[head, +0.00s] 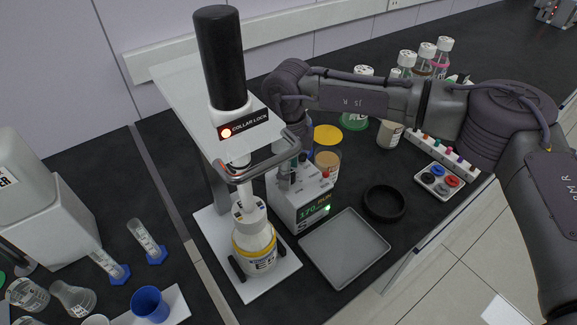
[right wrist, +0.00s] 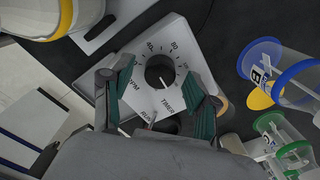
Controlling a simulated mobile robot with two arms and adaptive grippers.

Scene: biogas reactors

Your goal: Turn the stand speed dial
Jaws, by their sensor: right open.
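The speed dial (right wrist: 160,71) is a black round knob with a white pointer line, on a white scale plate marked with numbers, RPM and TIMER in the right wrist view. In the head view its control box (head: 290,212) shows a lit green display reading 170 and RUN. My right gripper (head: 293,168) points down at the top of this box and hides the dial there. In the right wrist view its two green-padded fingers (right wrist: 165,88) are open, one at each side of the dial, with gaps to the knob. My left gripper is not in view.
The stand holds a yellow-banded bottle (head: 254,250) under a black-topped collar lock unit (head: 222,60) with a red light. A grey tray (head: 345,248) and a black ring (head: 384,203) lie right of the box. A yellow-lidded jar (head: 328,150) stands close behind my right gripper.

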